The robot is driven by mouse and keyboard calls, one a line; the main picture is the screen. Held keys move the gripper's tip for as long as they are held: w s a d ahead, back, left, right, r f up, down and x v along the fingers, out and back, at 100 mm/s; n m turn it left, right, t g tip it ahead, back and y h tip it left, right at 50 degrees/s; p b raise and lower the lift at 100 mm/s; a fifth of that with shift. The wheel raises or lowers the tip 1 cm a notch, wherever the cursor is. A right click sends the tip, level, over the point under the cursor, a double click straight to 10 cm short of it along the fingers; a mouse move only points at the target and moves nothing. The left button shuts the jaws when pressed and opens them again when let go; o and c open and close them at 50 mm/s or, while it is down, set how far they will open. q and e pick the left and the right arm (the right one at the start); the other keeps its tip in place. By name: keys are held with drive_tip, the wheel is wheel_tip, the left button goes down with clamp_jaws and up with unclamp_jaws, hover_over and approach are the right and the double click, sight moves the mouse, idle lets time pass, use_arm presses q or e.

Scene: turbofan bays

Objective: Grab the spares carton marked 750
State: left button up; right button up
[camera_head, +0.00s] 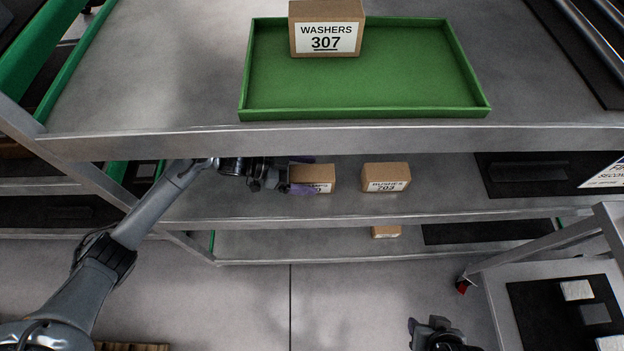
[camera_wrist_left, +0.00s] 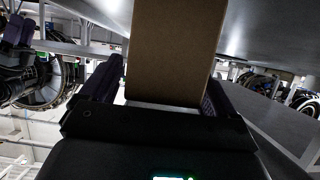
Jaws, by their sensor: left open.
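A brown carton (camera_head: 320,174) stands on the middle shelf; its white label is mostly hidden by my gripper, with only a final 0 readable. My left gripper (camera_head: 303,174) reaches in from the left, its purple fingers on either side of that carton. In the left wrist view the carton (camera_wrist_left: 177,50) stands tall between the open fingers (camera_wrist_left: 160,88); I cannot tell whether either finger touches it. My right gripper (camera_head: 437,330) shows only partly at the bottom edge, and its jaws are unclear.
A carton marked BUSHES 703 (camera_head: 386,178) stands just right on the same shelf. A WASHERS 307 carton (camera_head: 326,30) sits in the green tray (camera_head: 365,113) on the top shelf. Another carton (camera_head: 386,232) shows on the lower shelf. The top shelf's edge (camera_head: 330,139) overhangs.

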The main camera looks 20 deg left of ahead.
use_arm(q)
drive_tip(key=shift+w+d+f, duration=0.25)
drive_tip(key=shift+d, duration=0.3)
drive_tip(key=c, duration=1.3)
drive_tip(key=shift+r, duration=0.15)
